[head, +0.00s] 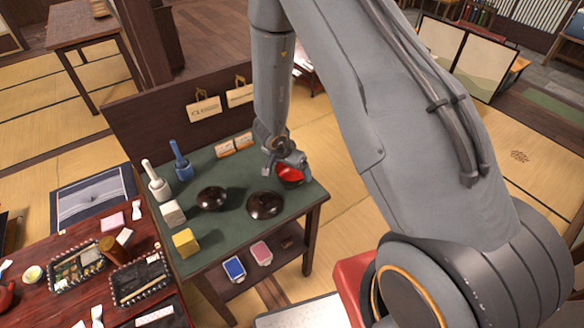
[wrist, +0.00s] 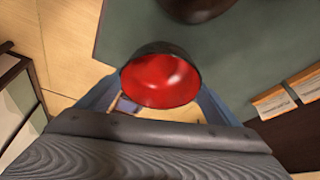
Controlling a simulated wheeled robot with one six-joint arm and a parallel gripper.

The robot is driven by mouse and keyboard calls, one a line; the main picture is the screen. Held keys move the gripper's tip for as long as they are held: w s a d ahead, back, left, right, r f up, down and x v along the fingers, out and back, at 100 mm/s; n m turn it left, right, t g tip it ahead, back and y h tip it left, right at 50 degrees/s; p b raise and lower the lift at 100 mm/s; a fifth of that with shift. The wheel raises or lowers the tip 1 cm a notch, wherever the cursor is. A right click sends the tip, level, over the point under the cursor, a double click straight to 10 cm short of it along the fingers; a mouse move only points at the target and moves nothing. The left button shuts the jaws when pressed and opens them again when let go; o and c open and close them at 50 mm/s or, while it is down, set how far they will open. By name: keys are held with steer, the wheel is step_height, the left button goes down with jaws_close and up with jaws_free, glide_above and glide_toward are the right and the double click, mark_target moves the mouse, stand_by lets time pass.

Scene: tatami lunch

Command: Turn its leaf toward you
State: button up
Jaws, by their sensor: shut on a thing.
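My gripper (head: 290,160) is shut on a small round bowl or lid (head: 290,174), dark outside and glossy red inside, near the right corner of the green-topped table (head: 235,225). In the wrist view the red inside of this piece (wrist: 160,82) faces the camera, with a blue-grey finger on each side. I cannot tell whether it touches the table. A dark round lacquer piece (head: 265,205) stands in front of the gripper, and another (head: 212,198) stands to its left. A dark round piece also shows at the top of the wrist view (wrist: 195,6). I cannot make out a leaf on any of them.
On the table stand a white mallet-like item (head: 156,182), a blue one (head: 181,163), a pale block (head: 173,213) and a yellow block (head: 186,242). Small packets (head: 225,149) lie by the dark back panel (head: 150,115). The front right tabletop is clear.

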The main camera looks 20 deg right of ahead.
steer(key=shift+f, duration=0.45)
stand_by(0.6)
steer(key=o, duration=1)
steer(key=shift+r, duration=0.1)
steer(key=shift+r+p, duration=0.35)
steer(key=shift+r, duration=2.05)
steer(key=shift+w+r, duration=0.1)
